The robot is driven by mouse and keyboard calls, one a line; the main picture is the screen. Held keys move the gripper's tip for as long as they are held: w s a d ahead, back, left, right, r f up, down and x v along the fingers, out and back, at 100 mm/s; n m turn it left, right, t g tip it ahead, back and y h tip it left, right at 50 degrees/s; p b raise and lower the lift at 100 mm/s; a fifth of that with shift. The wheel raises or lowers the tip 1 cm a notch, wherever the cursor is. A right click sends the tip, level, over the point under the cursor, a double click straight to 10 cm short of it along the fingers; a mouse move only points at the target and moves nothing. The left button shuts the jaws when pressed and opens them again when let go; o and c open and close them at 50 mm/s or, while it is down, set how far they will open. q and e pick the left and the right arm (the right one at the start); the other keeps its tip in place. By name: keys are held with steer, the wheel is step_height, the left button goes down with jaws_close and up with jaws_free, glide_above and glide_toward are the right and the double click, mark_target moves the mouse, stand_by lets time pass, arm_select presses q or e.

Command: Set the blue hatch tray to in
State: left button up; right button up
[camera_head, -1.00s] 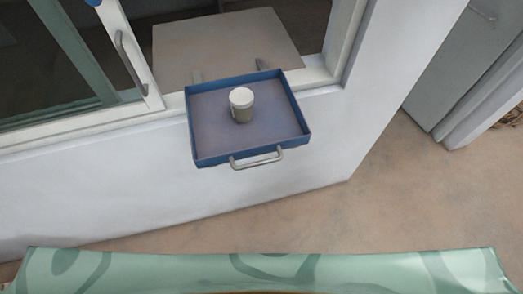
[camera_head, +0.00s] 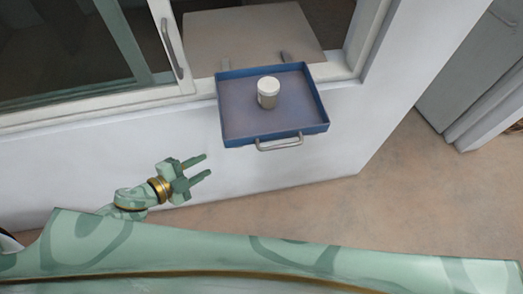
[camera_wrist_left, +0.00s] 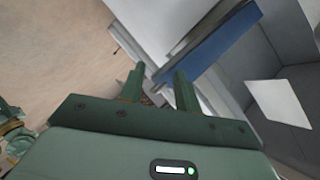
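The blue hatch tray (camera_head: 233,127) sticks out from the window opening in the white wall, with a white-lidded jar (camera_head: 268,92) standing upright in it. A grey bar handle (camera_head: 279,143) is on its front side. My left gripper (camera_head: 207,166) is open and empty, below and to the left of the tray, apart from it. In the left wrist view the two fingers (camera_wrist_left: 158,78) are spread, and the blue tray side (camera_wrist_left: 215,45) shows beyond them. My right gripper is in no view.
A sliding window with a vertical handle (camera_head: 173,48) stands left of the opening. A beige board (camera_head: 250,38) lies behind the tray inside. The white wall (camera_head: 340,125) runs below the opening. Bare floor (camera_head: 400,190) is clear at the right.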

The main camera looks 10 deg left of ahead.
mark_target(273, 147)
arm_select(q)
steer(key=s+d+r+m+g+h, duration=0.2)
steer(key=s+d+r+m+h, duration=0.15)
steer(key=d+r, duration=0.3)
steer(key=shift+t, duration=0.3)
steer(key=x, duration=1.6)
steer(key=shift+w+d, duration=0.2)
steer(key=shift+w, duration=0.25)
steer(key=shift+c, duration=0.3)
jaws_close()
